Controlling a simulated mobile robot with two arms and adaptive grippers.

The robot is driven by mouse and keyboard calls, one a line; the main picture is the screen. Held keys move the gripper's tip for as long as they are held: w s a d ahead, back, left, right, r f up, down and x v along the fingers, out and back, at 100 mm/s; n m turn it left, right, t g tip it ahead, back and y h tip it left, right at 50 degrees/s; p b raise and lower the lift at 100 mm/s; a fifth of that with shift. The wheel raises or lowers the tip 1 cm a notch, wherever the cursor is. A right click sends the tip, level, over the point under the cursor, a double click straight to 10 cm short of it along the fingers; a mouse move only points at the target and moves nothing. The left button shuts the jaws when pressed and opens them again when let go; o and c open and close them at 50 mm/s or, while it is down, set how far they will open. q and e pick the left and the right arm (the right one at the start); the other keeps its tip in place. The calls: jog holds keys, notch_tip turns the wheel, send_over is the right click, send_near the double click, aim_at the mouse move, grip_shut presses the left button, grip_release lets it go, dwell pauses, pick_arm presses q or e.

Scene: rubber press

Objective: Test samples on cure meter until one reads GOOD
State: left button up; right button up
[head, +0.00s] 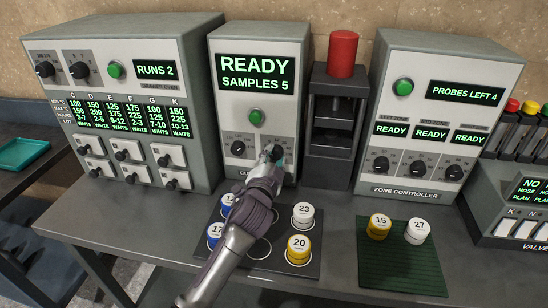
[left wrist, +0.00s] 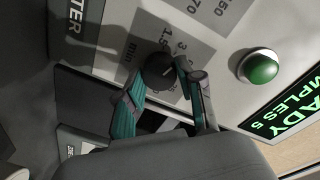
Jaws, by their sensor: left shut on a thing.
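The cure meter (head: 281,58) stands in the middle of the bench, its display (head: 256,76) reading READY, SAMPLES 5. It has a green button (head: 255,117) and two dials. My left gripper (head: 272,154) is at the right dial, shut on it. In the left wrist view its fingers (left wrist: 170,88) straddle the dark dial knob (left wrist: 158,72). The left dial (head: 238,147) is free. Sample pucks 23 (head: 303,215), 20 (head: 299,249), 17 (head: 215,234) and a partly hidden blue one (head: 228,200) sit on the dark mat (head: 284,270). My right gripper is not in view.
At left is the oven unit (head: 140,24) reading RUNS 2, with several knobs and switches. A press with a red top (head: 342,55) stands right of the meter. The zone controller (head: 436,57) is further right. Pucks 15 (head: 379,226) and 27 (head: 417,231) sit on a green mat (head: 400,277).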

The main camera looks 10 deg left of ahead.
pick_arm(q)
jog(key=o, duration=1.1)
jog(key=shift+o, duration=0.2)
jog(key=s, duration=1.2)
jog(key=shift+a+r, duration=0.15)
jog(key=shift+a, duration=0.3)
